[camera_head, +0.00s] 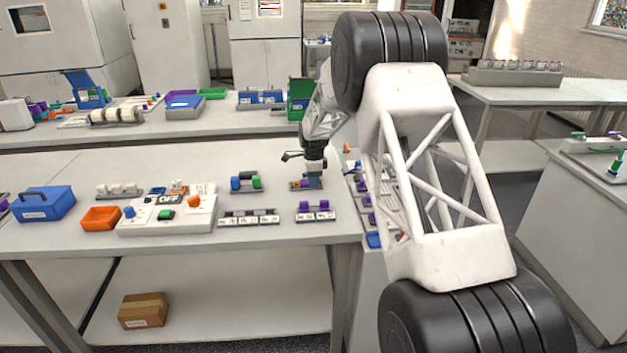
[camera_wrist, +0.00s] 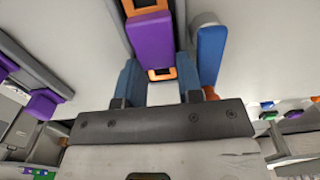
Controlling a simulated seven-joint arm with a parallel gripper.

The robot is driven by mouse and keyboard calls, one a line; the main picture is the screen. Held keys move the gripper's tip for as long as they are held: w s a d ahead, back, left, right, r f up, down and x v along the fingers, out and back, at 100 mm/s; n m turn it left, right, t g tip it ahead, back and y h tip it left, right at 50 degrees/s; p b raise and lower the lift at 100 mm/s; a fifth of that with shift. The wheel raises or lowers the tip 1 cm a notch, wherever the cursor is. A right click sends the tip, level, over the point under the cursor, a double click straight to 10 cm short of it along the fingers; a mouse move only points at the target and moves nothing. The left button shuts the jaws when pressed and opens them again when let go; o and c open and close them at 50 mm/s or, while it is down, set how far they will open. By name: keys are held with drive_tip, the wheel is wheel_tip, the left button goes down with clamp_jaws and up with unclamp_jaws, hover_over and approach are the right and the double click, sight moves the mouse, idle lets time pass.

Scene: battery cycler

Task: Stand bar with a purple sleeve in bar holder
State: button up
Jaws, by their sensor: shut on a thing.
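The bar with a purple sleeve (camera_wrist: 152,42) shows in the wrist view, with orange parts at its ends and a dark opening in the near one. My gripper (camera_wrist: 160,82) is shut on it, with blue finger pads on either side. In the head view my gripper (camera_head: 312,180) is low over the table. A small holder (camera_head: 294,187) with orange and blue parts lies under it, mostly hidden. I cannot tell which piece is the bar holder, or whether the bar touches it. A blue-sleeved piece (camera_wrist: 210,52) is close to the right of my fingers.
A grey rack with purple blocks (camera_head: 316,216) stands nearer the table's front edge. A rack with blue and green pieces (camera_head: 245,183) is to the left, beside a control box with an OFF display (camera_head: 169,199). A blue toolbox (camera_head: 46,205) stands far left.

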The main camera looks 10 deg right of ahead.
drive_tip(key=shift+s+f, duration=0.1)
drive_tip(key=shift+f, duration=0.55)
drive_tip(key=o, duration=0.9)
drive_tip(key=shift+s+f, duration=0.1)
drive_tip(key=shift+f, duration=0.15)
drive_tip(key=shift+r, duration=0.1)
drive_tip(key=shift+o, duration=0.7)
drive_tip(key=shift+r, duration=0.6)
drive_tip(key=r, duration=0.6)
drive_tip(key=shift+w+d+r, duration=0.1)
drive_tip(key=shift+w+r, duration=0.2)
drive_tip(key=shift+w, duration=0.05)
drive_tip(key=shift+r, duration=0.8)
drive_tip(key=shift+s, duration=0.1)
